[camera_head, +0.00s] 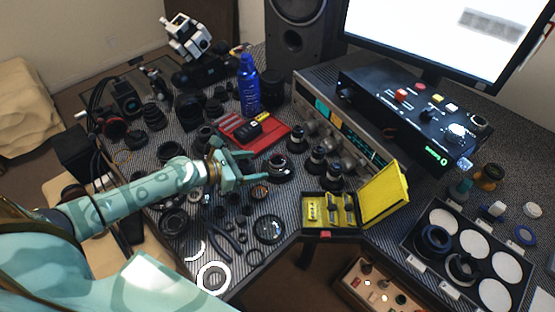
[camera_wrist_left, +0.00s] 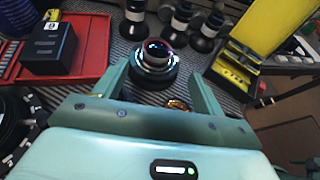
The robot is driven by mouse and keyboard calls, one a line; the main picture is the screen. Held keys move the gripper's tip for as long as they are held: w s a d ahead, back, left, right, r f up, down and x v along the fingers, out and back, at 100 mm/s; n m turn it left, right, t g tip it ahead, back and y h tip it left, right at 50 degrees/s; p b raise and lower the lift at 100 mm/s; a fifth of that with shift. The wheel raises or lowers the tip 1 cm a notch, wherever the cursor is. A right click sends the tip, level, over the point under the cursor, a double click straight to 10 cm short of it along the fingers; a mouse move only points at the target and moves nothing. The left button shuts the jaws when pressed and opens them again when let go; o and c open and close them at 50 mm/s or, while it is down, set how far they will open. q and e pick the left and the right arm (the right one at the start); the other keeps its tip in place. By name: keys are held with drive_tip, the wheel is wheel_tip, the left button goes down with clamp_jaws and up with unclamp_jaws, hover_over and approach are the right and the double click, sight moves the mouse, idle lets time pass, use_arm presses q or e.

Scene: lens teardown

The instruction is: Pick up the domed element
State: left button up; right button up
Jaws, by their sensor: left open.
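A dark lens piece with a shiny rounded glass top, seemingly the domed element (camera_head: 278,163), stands upright on the striped desk mat. In the left wrist view this domed piece (camera_wrist_left: 155,54) sits just beyond and between my fingertips, with a bright ring around its dark base. My left gripper (camera_head: 263,167) is open and empty, its fingers pointing at the piece; in the wrist view the gripper (camera_wrist_left: 160,75) has its fingers spread to either side. I cannot tell its exact gap to the piece. My right gripper is not in view.
A red tray (camera_head: 276,136) with a black box lies behind the gripper. Several small lens barrels (camera_head: 317,157) stand to the right. An open yellow case (camera_head: 330,228) sits at the front edge. Loose rings and lenses crowd the mat to the left and front.

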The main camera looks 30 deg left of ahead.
sight(273, 160)
use_arm(q)
drive_tip(key=b+x, duration=0.1)
drive_tip(key=x, duration=0.4)
drive_tip(key=shift+w, duration=0.5)
drive_tip(key=shift+r, duration=0.1)
drive_tip(key=c, duration=1.1)
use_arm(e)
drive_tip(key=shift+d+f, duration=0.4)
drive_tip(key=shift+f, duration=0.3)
use_arm(q)
drive_tip(key=shift+r, duration=0.1)
